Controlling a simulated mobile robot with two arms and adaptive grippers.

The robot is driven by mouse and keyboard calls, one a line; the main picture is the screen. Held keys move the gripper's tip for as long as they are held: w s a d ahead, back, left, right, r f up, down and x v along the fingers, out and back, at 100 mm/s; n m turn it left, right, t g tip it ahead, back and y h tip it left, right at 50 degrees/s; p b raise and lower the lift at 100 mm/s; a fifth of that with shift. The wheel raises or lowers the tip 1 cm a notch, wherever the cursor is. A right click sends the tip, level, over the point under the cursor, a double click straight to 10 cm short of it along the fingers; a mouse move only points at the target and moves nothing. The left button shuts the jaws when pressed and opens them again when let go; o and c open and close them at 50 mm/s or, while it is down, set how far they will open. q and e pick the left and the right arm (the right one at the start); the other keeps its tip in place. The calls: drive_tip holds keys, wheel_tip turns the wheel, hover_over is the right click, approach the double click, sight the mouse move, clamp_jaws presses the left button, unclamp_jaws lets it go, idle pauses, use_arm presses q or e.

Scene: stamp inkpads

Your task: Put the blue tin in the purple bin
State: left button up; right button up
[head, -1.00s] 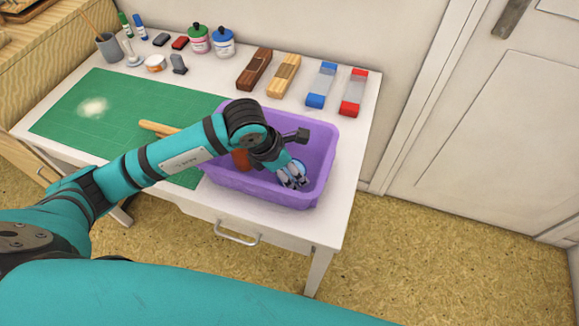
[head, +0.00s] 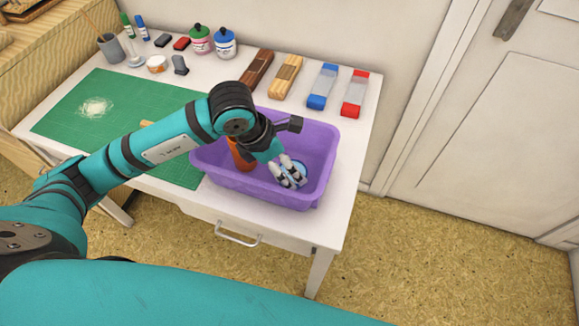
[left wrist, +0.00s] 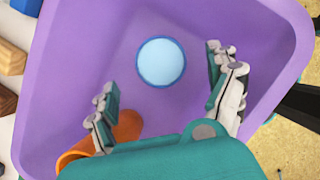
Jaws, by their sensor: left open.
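The blue tin (head: 299,166) is inside the purple bin (head: 322,172), partly hidden by my fingers in the head view. In the left wrist view the tin (left wrist: 161,63) shows as a light blue disc on the floor of the bin (left wrist: 95,35), clear of the fingers. My left gripper (head: 287,175) is above the bin's interior, near the tin. In the left wrist view the gripper (left wrist: 166,90) has its fingers wide apart with nothing between them. My right gripper is not in view.
An orange object (head: 240,156) is also in the bin; it shows in the left wrist view (left wrist: 120,130). A green mat (head: 70,115) lies left of the bin. Ink bottles, blocks, and blue (head: 322,87) and red (head: 354,93) items line the table's back.

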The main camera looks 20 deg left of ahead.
use_arm(q)
drive_tip(key=v, duration=0.7)
drive_tip(key=shift+r, duration=0.1)
